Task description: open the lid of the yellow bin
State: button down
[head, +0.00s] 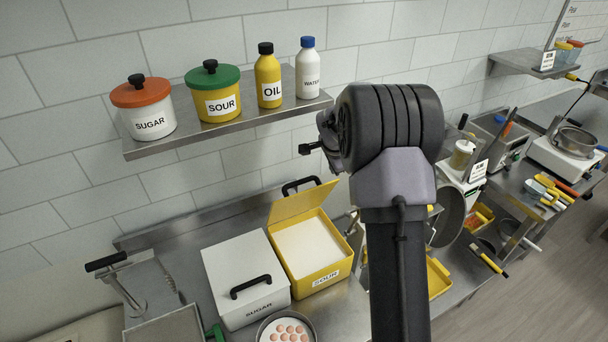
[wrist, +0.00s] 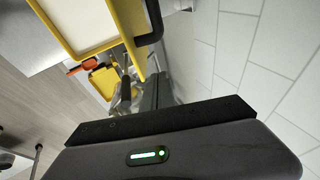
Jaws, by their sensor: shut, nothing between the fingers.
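The yellow bin (head: 321,276), labelled SOUR, stands on the steel counter with white contents showing inside. Its yellow lid (head: 296,205) is raised at the back edge and leans up toward the wall, with a black handle (head: 301,185) at its top. In the wrist view the bin (wrist: 67,42) is at the upper left, with the lid (wrist: 131,22) and its black handle (wrist: 154,22) beside it. My gripper (head: 309,148) is shut and empty, above the bin and apart from the lid handle. Its dark fingers (wrist: 165,121) cross the lower wrist view.
A white SUGAR bin (head: 240,262), closed with a black handle, stands left of the yellow bin. A steel shelf (head: 235,124) with SUGAR and SOUR pots and OIL and WATER bottles is above. A round pan (head: 268,325) of pink pieces is in front. Several tools lie right.

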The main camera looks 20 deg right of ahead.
jog(key=s+t+p, duration=0.2)
jog(key=s+t, duration=0.1)
jog(key=n+t+y+p, duration=0.1)
jog(key=t+y, duration=0.2)
jog(key=y, duration=0.1)
send_near(299, 183)
jog(key=p+x, duration=0.1)
jog(key=x, duration=0.5)
jog(key=shift+f, duration=0.3)
jog(key=shift+w+a+r, duration=0.1)
jog(key=shift+w+r, duration=0.05)
jog(key=shift+w, duration=0.05)
jog(key=w+r+p, duration=0.1)
jog(key=w+p, duration=0.3)
jog(key=w, duration=0.6)
jog(key=shift+a+r, duration=0.15)
jog(key=shift+r, duration=0.15)
